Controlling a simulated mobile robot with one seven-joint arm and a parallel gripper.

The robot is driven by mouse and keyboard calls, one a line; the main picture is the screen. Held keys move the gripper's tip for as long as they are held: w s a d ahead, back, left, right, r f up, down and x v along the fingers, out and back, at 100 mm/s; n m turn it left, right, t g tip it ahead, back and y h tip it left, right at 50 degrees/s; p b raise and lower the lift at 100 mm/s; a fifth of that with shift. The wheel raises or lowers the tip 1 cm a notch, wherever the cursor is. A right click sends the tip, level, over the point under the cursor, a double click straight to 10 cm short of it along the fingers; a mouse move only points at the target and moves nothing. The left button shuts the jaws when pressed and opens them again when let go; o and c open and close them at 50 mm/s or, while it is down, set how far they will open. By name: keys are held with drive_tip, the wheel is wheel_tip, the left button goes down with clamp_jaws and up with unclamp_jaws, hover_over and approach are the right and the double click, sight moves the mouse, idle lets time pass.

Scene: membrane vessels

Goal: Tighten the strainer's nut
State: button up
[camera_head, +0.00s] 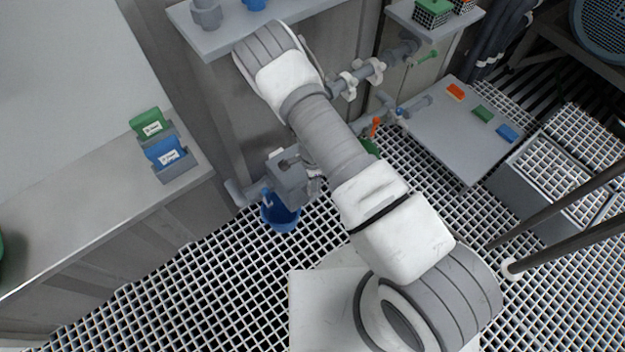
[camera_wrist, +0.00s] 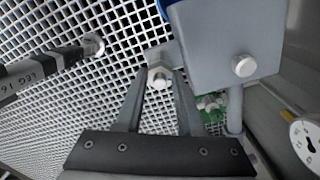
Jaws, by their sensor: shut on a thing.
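The strainer appears to be the grey block-shaped body (camera_head: 288,180) on the pipe at the foot of the wall unit, left of my arm. It also fills the upper right of the wrist view (camera_wrist: 222,55), with a pale round knob (camera_wrist: 243,66) on its face. The nut (camera_wrist: 159,79) is a pale hexagonal piece with a round centre, beside the strainer body. My gripper (camera_wrist: 160,86) is shut on the nut, one finger on each side. In the head view my arm mostly hides the gripper and the nut.
A blue bucket (camera_head: 281,214) is on the grated floor (camera_head: 200,285) below the strainer. A counter at left holds a green block (camera_head: 150,125) and a blue block (camera_head: 165,152). A grey table (camera_head: 452,140) stands at right. A dark pole (camera_wrist: 50,68) crosses the left wrist view.

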clamp_jaws()
drive_tip(key=shift+m, duration=0.4)
drive_tip(key=m+p, duration=0.1)
drive_tip(key=m, duration=0.4)
drive_tip(key=shift+m, duration=0.3)
drive_tip(key=m, duration=0.6)
drive_tip(key=shift+m+p, duration=0.3)
drive_tip(key=shift+p, duration=0.05)
drive_tip(key=o, duration=1)
unclamp_jaws()
drive_tip(key=shift+r, duration=0.1)
